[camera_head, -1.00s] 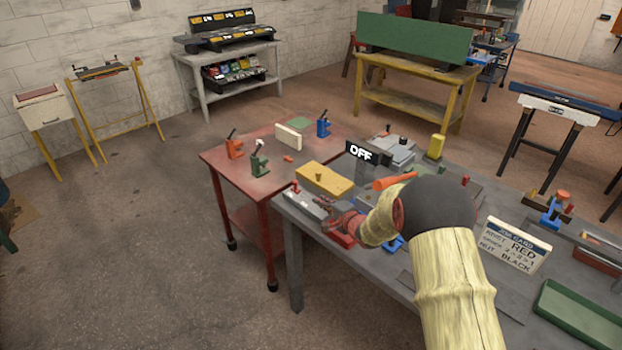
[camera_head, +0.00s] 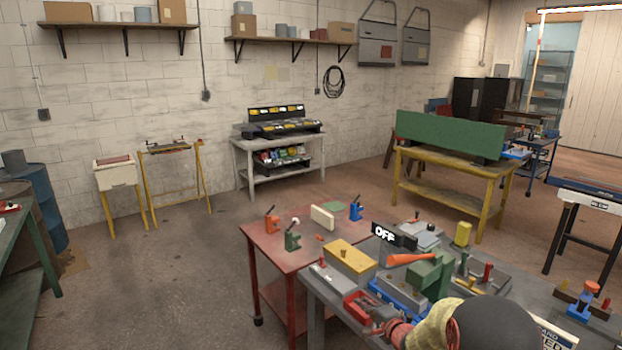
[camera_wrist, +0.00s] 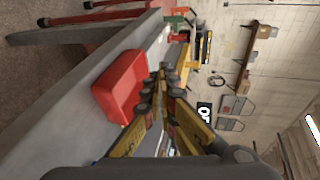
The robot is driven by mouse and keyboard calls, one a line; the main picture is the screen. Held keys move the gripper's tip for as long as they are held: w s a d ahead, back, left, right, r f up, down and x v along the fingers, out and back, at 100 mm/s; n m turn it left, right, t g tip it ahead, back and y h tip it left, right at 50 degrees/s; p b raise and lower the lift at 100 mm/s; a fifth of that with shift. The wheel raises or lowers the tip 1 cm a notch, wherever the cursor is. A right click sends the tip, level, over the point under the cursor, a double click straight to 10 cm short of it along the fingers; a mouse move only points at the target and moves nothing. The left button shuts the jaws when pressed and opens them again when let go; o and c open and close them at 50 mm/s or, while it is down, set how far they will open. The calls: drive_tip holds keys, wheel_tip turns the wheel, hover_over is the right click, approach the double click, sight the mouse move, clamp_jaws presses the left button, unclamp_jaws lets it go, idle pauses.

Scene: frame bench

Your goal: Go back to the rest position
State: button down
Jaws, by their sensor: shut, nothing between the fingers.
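My gripper (camera_wrist: 162,72) shows in the wrist view with its yellow and dark fingers closed together at the tips, holding nothing. A red bin (camera_wrist: 120,88) lies close beside the fingers in that view, apart from them as far as I can tell. In the head view my arm comes in at the bottom right, and the gripper's end is low at the near side of the grey bench (camera_head: 316,288). The fingertips are hard to make out there. The red bin (camera_head: 362,306) sits on the bench just beyond the arm.
The bench holds a yellow block (camera_head: 350,262), an OFF sign (camera_head: 393,236), an orange-handled tool (camera_head: 410,259) and a green block (camera_head: 428,276). A red cart (camera_head: 272,252) with small clamps adjoins it at left. The floor (camera_head: 160,290) left of the cart is clear.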

drive_tip(key=r, duration=0.1)
drive_tip(key=d+r+h, duration=0.1)
drive_tip(key=shift+s+r+n, duration=0.1)
drive_tip(key=shift+r+n, duration=0.2)
drive_tip(key=shift+r, duration=0.1)
drive_tip(key=s+d+r+n+g+h, duration=0.1)
drive_tip(key=s+d+r+n+h, duration=0.2)
drive_tip(key=s+r, duration=0.6)
drive_tip(key=s+d+r+n+g+h, duration=0.2)
drive_tip(key=s+r, duration=0.6)
drive_tip(key=r, duration=0.1)
drive_tip(key=s+a+n+g, duration=0.2)
drive_tip(key=s+n, duration=0.2)
drive_tip(key=s, duration=1.3)
drive_tip(key=s+a+n+g, duration=0.2)
drive_tip(key=s+n, duration=0.2)
drive_tip(key=s, duration=1.3)
drive_tip(key=shift+f+g+y, duration=0.15)
drive_tip(key=shift+g+y, duration=0.25)
